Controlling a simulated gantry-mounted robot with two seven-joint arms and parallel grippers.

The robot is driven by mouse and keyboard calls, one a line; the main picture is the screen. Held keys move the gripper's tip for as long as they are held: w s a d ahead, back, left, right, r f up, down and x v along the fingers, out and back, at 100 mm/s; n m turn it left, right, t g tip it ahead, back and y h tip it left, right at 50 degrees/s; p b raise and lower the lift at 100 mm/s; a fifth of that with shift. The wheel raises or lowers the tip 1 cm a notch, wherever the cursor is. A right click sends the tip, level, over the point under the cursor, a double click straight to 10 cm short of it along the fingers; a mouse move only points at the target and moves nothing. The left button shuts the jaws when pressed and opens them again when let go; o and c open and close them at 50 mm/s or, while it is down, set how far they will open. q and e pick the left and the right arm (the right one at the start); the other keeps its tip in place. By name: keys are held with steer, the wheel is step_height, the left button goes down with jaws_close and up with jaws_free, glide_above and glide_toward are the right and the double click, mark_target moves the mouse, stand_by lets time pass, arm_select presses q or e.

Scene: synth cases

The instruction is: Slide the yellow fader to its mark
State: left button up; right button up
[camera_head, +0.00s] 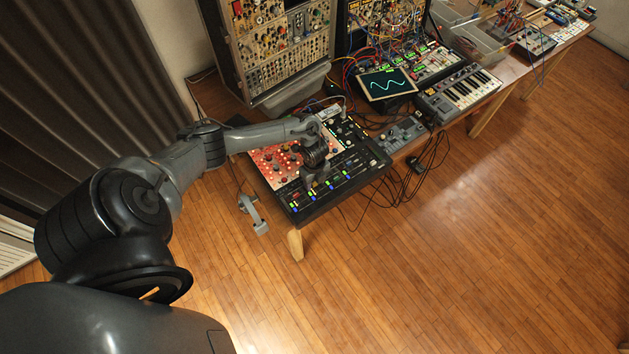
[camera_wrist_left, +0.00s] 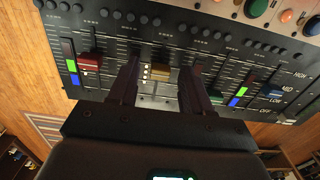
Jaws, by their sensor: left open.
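The black mixer panel (camera_head: 352,176) lies on the bench's near end; its slots and faders fill the upper wrist view (camera_wrist_left: 110,40). The yellow fader (camera_wrist_left: 160,74), a brownish-yellow cap, sits between the two fingers of my left gripper (camera_wrist_left: 158,68). The gripper is open, with a gap visible on each side of the cap. In the head view my left gripper (camera_head: 316,183) is over the panel's near part and hides the fader. Level labels HIGH, MID, LOW and OFF (camera_wrist_left: 288,88) run along the panel's right side. My right gripper is not in view.
A red fader (camera_wrist_left: 90,62) is left of the gripper; a green one (camera_wrist_left: 213,93) and a blue one (camera_wrist_left: 275,91) are to its right. A red knob panel (camera_head: 275,165) adjoins the faders. A screen (camera_head: 387,84), keyboard (camera_head: 460,92) and cables stand farther along the bench.

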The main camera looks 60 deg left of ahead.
mark_target(323, 197)
arm_select(q)
jaws_close()
steer(key=shift+d, duration=0.1)
steer(key=d+p, duration=0.1)
steer(key=d, duration=0.2)
steer(key=d+p, duration=0.1)
steer(key=d, duration=0.1)
steer(key=shift+w+r+p, duration=0.15)
steer(key=shift+w+p, duration=0.15)
steer(key=shift+p, duration=0.05)
steer(key=shift+d, duration=0.15)
jaws_free()
